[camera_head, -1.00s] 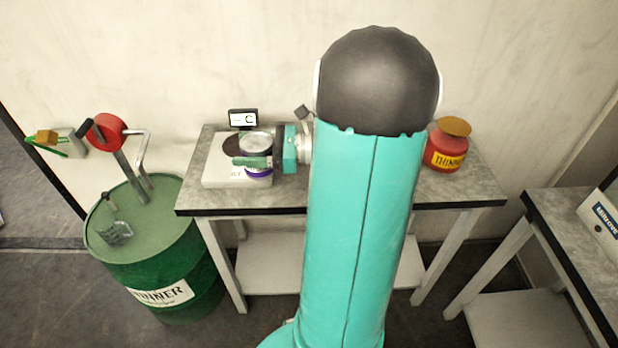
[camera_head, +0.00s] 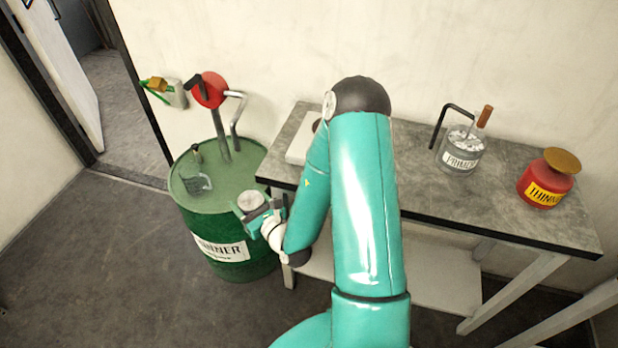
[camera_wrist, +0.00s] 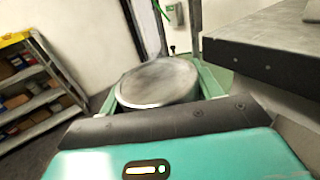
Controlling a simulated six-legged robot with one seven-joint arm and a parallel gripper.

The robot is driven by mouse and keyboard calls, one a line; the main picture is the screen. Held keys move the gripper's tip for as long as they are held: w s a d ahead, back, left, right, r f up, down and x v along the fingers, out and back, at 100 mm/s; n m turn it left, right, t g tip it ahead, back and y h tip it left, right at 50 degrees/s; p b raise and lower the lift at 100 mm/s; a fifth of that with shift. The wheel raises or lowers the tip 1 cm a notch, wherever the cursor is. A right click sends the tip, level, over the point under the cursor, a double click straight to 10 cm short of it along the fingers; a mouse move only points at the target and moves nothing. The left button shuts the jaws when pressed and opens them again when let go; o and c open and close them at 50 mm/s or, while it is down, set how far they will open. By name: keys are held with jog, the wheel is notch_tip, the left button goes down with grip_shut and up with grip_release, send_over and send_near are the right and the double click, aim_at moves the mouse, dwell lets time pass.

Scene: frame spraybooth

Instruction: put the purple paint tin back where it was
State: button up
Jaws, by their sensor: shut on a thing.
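The paint tin (camera_head: 251,200) is held by my gripper (camera_head: 257,210), in front of the green drum and left of the bench's front edge. Its round grey lid (camera_wrist: 160,80) fills the middle of the wrist view, with teal fingers on both sides. My gripper is shut on the tin and the lid looks roughly level. The purple band is not clear now. The white scale (camera_head: 301,142) on the bench is partly hidden behind my arm.
The bench (camera_head: 410,190) holds a primer jar (camera_head: 461,150) and a red thinner can (camera_head: 546,180). A green thinner drum (camera_head: 225,240) with a red pump (camera_head: 208,90) stands left. The wrist view shows a loaded shelf rack (camera_wrist: 35,75) at left. Open floor lies at left.

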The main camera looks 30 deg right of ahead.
jog(key=w+a+f+m+h, duration=0.1)
jog(key=w+a+f+h, duration=0.1)
jog(key=w+a+f, duration=0.1)
notch_tip(320, 180, down, 3)
jog(key=shift+a+r, duration=0.1)
jog(key=shift+a, duration=0.5)
jog(key=shift+a+r, duration=0.1)
jog(key=shift+r, duration=0.05)
